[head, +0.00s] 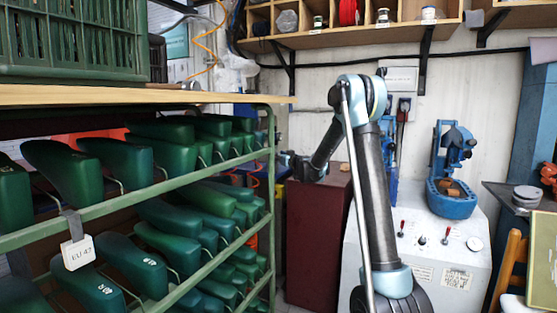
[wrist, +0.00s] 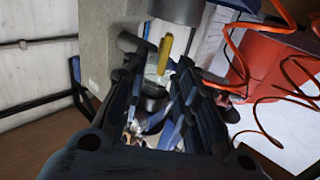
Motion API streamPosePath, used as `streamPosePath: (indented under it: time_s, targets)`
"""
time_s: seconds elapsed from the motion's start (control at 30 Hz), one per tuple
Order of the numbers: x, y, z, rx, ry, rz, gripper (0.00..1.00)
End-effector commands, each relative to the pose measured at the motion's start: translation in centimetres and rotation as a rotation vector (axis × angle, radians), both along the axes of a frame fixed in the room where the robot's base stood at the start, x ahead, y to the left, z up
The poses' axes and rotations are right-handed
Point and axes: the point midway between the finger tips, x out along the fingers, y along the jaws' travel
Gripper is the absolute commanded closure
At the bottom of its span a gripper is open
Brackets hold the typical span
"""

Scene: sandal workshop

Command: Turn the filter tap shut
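The filter tap shows in the wrist view as a yellow lever (wrist: 165,54) in front of a grey and silver fitting, below a dark grey cylinder (wrist: 177,10). The lever points roughly up and down in the picture. My gripper (wrist: 158,66) is open, with one dark finger on each side of the lever's lower end. I cannot tell whether a finger touches it. In the head view my gripper (head: 287,160) reaches left, close to the rack's right post. The tap cannot be made out there.
A green rack (head: 272,205) with rows of green shoe lasts fills the left of the head view. A dark red cabinet (head: 318,235) and a white machine (head: 415,255) stand beyond my arm. In the wrist view, an orange coiled hose (wrist: 240,75) hangs right of the lever by a red object (wrist: 268,68).

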Motion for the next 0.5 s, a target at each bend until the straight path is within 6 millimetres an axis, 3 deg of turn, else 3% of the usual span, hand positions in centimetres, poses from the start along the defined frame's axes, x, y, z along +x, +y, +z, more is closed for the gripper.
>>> streamPosePath:
  time_s: [0.47,0.5]
  targets:
    - [1.10,0.75,-0.02,0.000,0.000,0.001,0.72]
    - [1.10,0.75,-0.02,0.000,0.000,0.001,0.77]
